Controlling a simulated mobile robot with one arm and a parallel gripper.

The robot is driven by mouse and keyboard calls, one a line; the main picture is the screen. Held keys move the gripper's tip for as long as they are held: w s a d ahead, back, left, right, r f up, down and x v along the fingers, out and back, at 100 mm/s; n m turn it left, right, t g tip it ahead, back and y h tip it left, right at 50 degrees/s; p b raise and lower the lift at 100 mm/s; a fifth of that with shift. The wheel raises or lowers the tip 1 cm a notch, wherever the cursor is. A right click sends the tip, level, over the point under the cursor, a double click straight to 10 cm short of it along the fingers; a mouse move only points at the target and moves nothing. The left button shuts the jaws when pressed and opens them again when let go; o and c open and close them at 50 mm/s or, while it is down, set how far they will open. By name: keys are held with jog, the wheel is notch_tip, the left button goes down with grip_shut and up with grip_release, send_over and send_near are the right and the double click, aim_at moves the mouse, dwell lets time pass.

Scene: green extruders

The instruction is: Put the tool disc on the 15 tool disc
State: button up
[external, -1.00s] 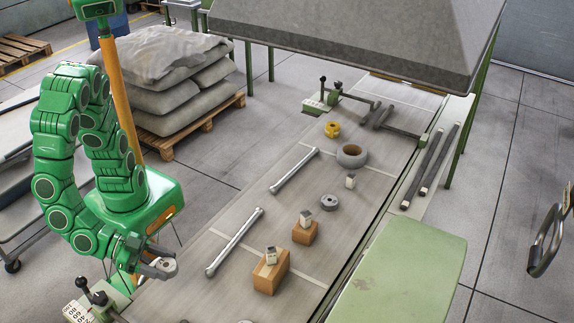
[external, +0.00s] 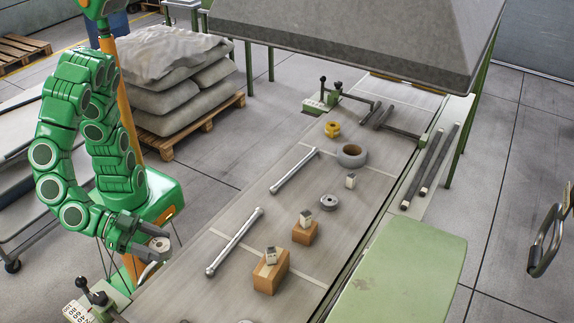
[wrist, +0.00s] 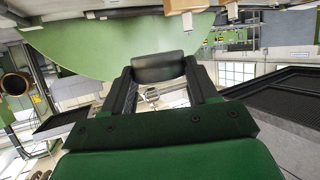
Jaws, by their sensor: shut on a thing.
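My gripper (external: 143,245) is shut on a small grey tool disc (external: 160,243) and holds it raised and tilted over the near left edge of the long table. In the wrist view, the disc (wrist: 158,66) shows as a dark, edge-on shape between the two fingers. Another grey disc with a central hole (external: 328,202) lies flat on the table, well to the right of my gripper. More round pieces are cut off at the bottom picture edge. No number is legible on any disc, so I cannot tell which is the 15 one.
The table (external: 200,300) also holds two brown boxes (external: 270,275) with small blocks on top, metal bars (external: 234,242), a thick grey ring (external: 352,155) and a yellow piece (external: 332,129). A lever (external: 95,295) stands near my gripper. A hood (external: 360,45) overhangs the far end.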

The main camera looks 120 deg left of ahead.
notch_tip(320, 180, up, 4)
jog(key=shift+r, duration=0.15)
jog(key=w+a+f+m+t+h, duration=0.1)
jog(key=w+m+h, duration=0.1)
jog(key=w, duration=0.7)
jog(key=w+a+f+m+h, duration=0.1)
jog(key=w+a+m+h, duration=0.15)
jog(key=w, duration=0.55)
jog(key=w+a+r+m+h, duration=0.2)
jog(key=w+a, duration=0.2)
jog(key=a, duration=0.2)
jog(key=w+a+r+m+h, duration=0.2)
jog(key=w+a+h, duration=0.1)
jog(key=a, duration=0.4)
jog(key=s+a+m+g+h, duration=0.1)
jog(key=s+a+m+h, duration=0.25)
jog(key=a, duration=1.35)
jog(key=s+a+f+m+g+h, duration=0.1)
jog(key=s+a+f+g+h, duration=0.1)
jog(key=s+a, duration=1.15)
send_over(328, 197)
jog(key=s, duration=0.1)
jog(key=f, duration=1.3)
jog(key=shift+s+d+f, duration=0.15)
jog(key=shift+d+f, duration=0.1)
jog(key=shift+f, duration=0.05)
jog(key=shift+w+a+f, duration=0.2)
jog(key=shift+w+f, duration=0.35)
jog(key=shift+f, duration=1.8)
